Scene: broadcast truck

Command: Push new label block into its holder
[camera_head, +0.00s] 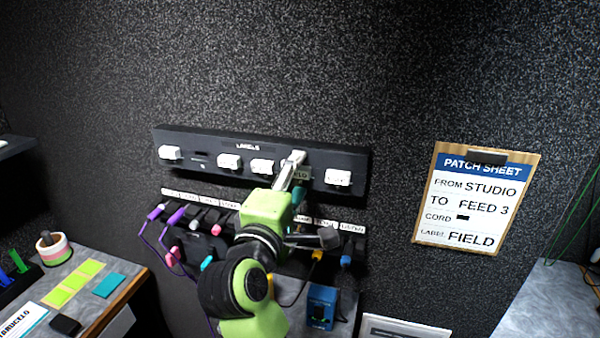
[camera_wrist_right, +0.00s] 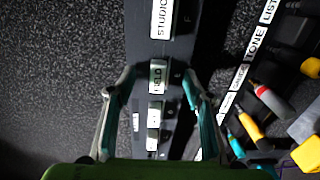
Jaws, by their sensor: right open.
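The label rack (camera_head: 225,143) is a long dark bar on the wall with several white label blocks. The FIELD label block (camera_head: 301,175) sits at the rack, partly hidden behind my right gripper. In the right wrist view this white block (camera_wrist_right: 158,76) lies in line with the other labels, between my fingers. My right gripper (camera_wrist_right: 158,87) is open, with one finger on each side of the block. Whether the fingers touch it, and how deep it sits, I cannot tell. My left gripper is not in view.
A STUDIO block (camera_wrist_right: 162,18) is beside the FIELD block. Below the rack runs a row of labelled jacks with coloured plugs and purple cords (camera_head: 175,217). A patch sheet (camera_head: 478,198) reading FIELD hangs at right. Desks stand at left (camera_head: 125,272) and right (camera_head: 545,305).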

